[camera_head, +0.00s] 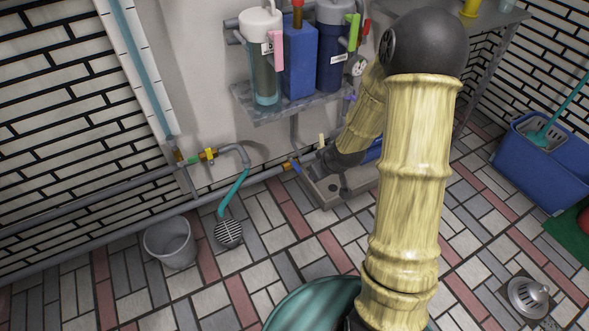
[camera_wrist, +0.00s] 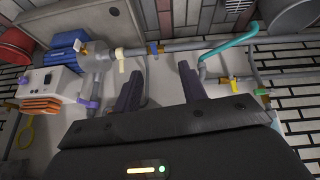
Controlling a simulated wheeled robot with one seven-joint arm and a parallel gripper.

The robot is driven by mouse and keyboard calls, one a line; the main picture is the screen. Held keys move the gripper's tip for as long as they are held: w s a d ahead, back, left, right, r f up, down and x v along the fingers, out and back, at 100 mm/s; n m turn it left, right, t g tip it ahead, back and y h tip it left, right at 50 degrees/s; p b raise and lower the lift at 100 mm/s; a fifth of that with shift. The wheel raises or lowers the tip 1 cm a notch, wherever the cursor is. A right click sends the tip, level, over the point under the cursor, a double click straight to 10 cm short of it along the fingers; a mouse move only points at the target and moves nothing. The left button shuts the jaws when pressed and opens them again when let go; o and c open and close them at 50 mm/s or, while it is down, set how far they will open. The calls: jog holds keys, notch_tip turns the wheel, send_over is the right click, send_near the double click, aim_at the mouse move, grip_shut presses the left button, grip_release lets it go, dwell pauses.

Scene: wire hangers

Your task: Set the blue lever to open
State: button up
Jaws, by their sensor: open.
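The blue lever (camera_head: 294,165) sits on a small valve with orange ends on the low grey pipe along the wall. It also shows in the wrist view (camera_wrist: 151,48), at the top middle, just beyond the gap between my fingertips. My gripper (camera_wrist: 159,70) is open and empty, its two dark fingers spread on either side of that gap. The lever appears apart from both fingers. In the head view my gripper is mostly hidden behind my arm, low near the wall and right of the lever.
A cream lever (camera_wrist: 122,62) stands close to the left finger. A yellow lever (camera_wrist: 233,83) is on another pipe at right. A blue motor pump (camera_wrist: 62,52) is at left. A shelf with filter canisters (camera_head: 283,104) overhangs my forearm's left. A grey bucket (camera_head: 170,243) stands on the tiles.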

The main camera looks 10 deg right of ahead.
aim_at(293, 161)
jog(key=w+f+t+y+b, duration=0.1)
jog(key=w+f+t+b, duration=0.2)
jog(key=f, duration=0.5)
jog(key=w+d+f+t+y+b, duration=0.1)
jog(key=w+f+t+b, duration=0.2)
jog(key=f, duration=0.6)
jog(key=w+d+f+m+t+y+b, duration=0.1)
jog(key=f+t+b, duration=0.3)
jog(key=f, duration=0.4)
jog(key=shift+w+d+f+t+y, duration=0.15)
jog(key=shift+w+f+t+y, duration=0.1)
jog(key=shift+w+t+y, duration=0.5)
jog(key=shift+w, duration=0.25)
jog(key=b+x, duration=0.3)
jog(key=x, duration=0.2)
jog(key=b+x, duration=0.3)
jog(key=x, duration=0.3)
jog(key=b+x, duration=0.3)
jog(key=x, duration=0.2)
jog(key=shift+w+f, duration=0.2)
jog(key=shift+f, duration=0.05)
jog(key=shift+w+r, duration=0.2)
jog(key=shift+w, duration=0.25)
jog(key=shift+c, duration=0.2)
grip_shut()
